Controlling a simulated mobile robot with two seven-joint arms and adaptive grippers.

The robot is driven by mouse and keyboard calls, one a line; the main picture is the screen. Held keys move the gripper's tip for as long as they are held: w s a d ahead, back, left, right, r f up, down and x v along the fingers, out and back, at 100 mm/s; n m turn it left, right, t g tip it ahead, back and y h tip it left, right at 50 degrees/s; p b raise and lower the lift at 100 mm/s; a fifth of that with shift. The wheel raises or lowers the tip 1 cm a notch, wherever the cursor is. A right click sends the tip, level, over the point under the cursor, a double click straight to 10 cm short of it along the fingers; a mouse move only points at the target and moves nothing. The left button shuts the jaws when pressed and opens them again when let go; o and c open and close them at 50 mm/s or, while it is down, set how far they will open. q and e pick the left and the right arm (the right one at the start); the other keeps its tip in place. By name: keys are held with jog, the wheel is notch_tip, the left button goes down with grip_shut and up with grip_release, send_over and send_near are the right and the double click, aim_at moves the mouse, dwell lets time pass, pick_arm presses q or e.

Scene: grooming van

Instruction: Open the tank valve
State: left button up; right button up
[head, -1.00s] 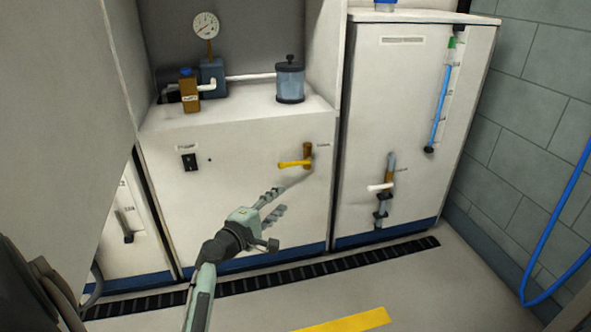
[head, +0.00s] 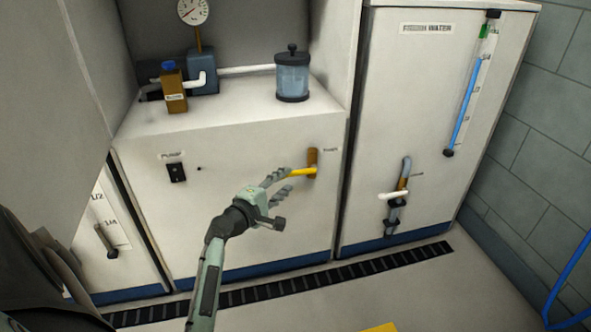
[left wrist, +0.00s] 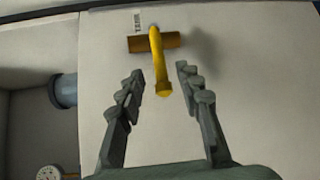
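A brass valve (head: 312,160) with a yellow lever handle (head: 301,172) sits on the front of the white cabinet, with a small label beside it too small to read surely. The handle sticks out to the left in the head view. My left gripper (head: 287,180) is at the handle's free end. In the left wrist view, the yellow handle (left wrist: 158,65) points between the two spread fingers of my left gripper (left wrist: 157,78), with a gap on each side. The brass valve body (left wrist: 139,43) lies beyond the fingertips. My right gripper is not in view.
A second valve with a white handle (head: 394,195) is on the tall fresh water cabinet (head: 400,90) to the right. A pump switch (head: 176,172) is left on the same front. A clear canister (head: 292,76) stands on top. A black floor grate (head: 290,282) runs along the base.

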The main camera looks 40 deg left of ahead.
aim_at(293, 175)
pick_arm(q)
jog(key=w, duration=0.4)
jog(key=w+f, duration=0.1)
jog(key=w, duration=0.1)
jog(key=shift+a, duration=0.15)
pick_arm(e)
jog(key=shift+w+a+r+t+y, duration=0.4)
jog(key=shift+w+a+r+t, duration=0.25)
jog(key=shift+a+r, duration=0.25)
pick_arm(q)
jog(key=shift+c, duration=0.3)
grip_shut()
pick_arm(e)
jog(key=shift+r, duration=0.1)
